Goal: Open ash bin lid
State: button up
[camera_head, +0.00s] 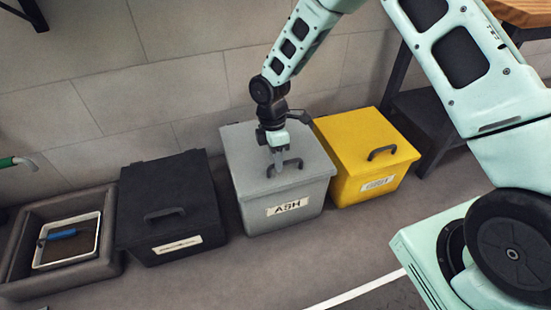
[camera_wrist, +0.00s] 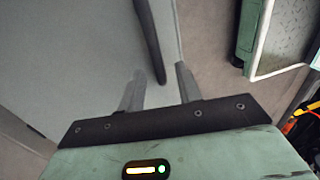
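The grey ash bin (camera_head: 255,212) stands against the wall with its label facing forward and its lid (camera_head: 250,150) closed. A dark handle (camera_head: 298,162) sits on the lid near its front edge. My gripper (camera_head: 278,163) points down over the lid at the handle and partly covers it. In the wrist view, my gripper (camera_wrist: 159,72) shows two grey fingers apart, with the dark handle (camera_wrist: 150,40) running into the gap between them. I cannot tell whether either finger touches the handle.
A black bin (camera_head: 150,210) stands to the left and a yellow bin (camera_head: 355,145) close on the right, both shut. Further left is a brown box (camera_head: 105,268) with a white tray (camera_head: 98,225) in it. Open floor (camera_head: 260,270) lies in front of the bins.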

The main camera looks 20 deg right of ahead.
grip_shut()
jog(key=shift+r, duration=0.15)
